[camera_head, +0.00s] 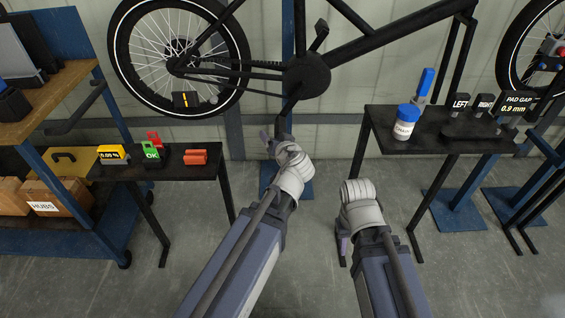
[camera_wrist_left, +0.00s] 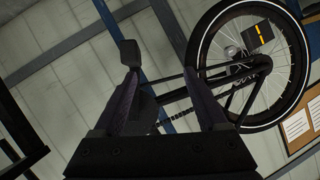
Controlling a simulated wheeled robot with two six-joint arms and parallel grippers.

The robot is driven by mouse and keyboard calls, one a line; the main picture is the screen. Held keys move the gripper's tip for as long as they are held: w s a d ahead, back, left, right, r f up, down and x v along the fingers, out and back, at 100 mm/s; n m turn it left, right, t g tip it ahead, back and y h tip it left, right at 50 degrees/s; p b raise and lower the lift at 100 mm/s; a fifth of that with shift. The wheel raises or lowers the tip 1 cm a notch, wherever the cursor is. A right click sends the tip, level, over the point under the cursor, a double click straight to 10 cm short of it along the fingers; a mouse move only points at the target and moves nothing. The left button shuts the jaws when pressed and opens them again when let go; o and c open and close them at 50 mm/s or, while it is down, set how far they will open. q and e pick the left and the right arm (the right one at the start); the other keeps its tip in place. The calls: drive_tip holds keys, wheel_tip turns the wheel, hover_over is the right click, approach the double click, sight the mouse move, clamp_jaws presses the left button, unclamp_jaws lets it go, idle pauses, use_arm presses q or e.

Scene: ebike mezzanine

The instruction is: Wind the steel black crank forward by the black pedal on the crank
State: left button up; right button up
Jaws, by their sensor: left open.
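The black crank (camera_head: 291,103) hangs down from the round black chainring cover (camera_head: 307,75) of the bike. Its black pedal (camera_wrist_left: 130,53) shows in the left wrist view just past the tip of one finger; that finger hides much of the crank. A second pedal (camera_head: 321,27) sits up above the cover. My left gripper (camera_head: 274,140) is close below the lower end of the crank. In the left wrist view its fingers (camera_wrist_left: 161,75) are apart, with nothing held between them. My right gripper (camera_head: 343,248) points down, mostly hidden by its own wrist.
A small black table (camera_head: 180,168) on the left bears a green OK block and red parts. A black table (camera_head: 385,128) on the right bears a white jar (camera_head: 405,122) and a display. The rear wheel (camera_head: 180,45) is left of the crank.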

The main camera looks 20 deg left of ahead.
sight(282, 117)
use_arm(q)
drive_tip(key=w+d+f+m+t+h+b, duration=0.1)
drive_tip(key=w+f+t+b, duration=0.4)
drive_tip(key=b, duration=0.6)
drive_tip(key=shift+w+f+m+t+h, duration=0.4)
drive_tip(key=shift+m+h, duration=0.4)
drive_tip(key=shift+m, duration=0.2)
use_arm(e)
wheel_tip(282, 117, down, 14)
drive_tip(key=shift+r, duration=0.25)
use_arm(q)
drive_tip(key=shift+r, duration=0.1)
drive_tip(key=shift+x, duration=3.85)
